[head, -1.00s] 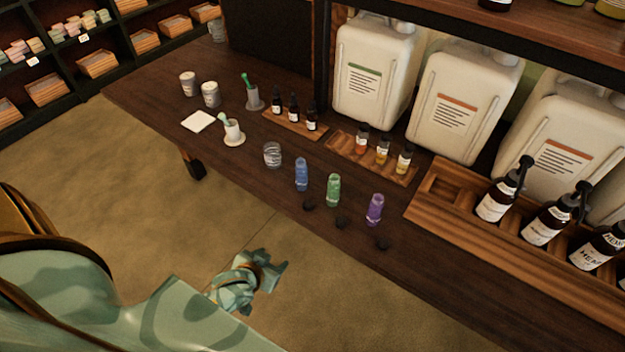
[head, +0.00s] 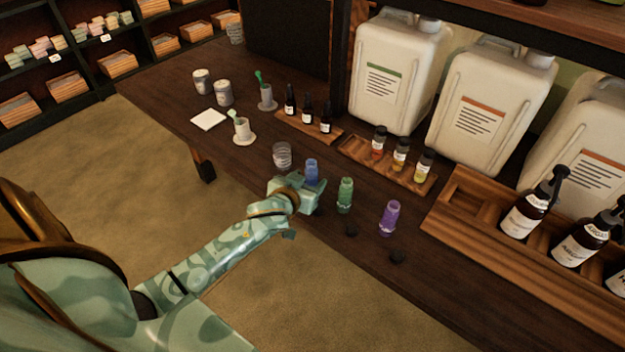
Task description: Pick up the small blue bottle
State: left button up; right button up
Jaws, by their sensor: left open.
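The small blue bottle (head: 311,169) stands upright and uncapped near the front edge of the dark wooden table. Its upper part shows; its lower part is hidden behind my left gripper (head: 313,188). My left gripper is open and at the bottle, reaching in from the front left. I cannot tell whether the bottle is between the fingers or touching them. My right gripper is not in view.
A green bottle (head: 345,195) and a purple bottle (head: 389,218) stand close by on the right. A clear glass jar (head: 282,155) stands just behind left. A tray of vials (head: 388,165) is behind.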

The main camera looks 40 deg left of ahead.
aim_at(314, 174)
pick_arm(q)
jog(key=b+x, duration=0.1)
jog(key=x, duration=0.3)
jog(key=shift+w+f+b, duration=0.25)
jog(key=shift+b, duration=0.15)
jog(key=shift+s+r, duration=0.1)
jog(key=shift+r, duration=0.05)
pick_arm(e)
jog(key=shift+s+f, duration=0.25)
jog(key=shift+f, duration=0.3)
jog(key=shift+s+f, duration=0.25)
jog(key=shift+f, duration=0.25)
pick_arm(q)
jog(key=c, duration=1.1)
jog(key=shift+o, duration=0.2)
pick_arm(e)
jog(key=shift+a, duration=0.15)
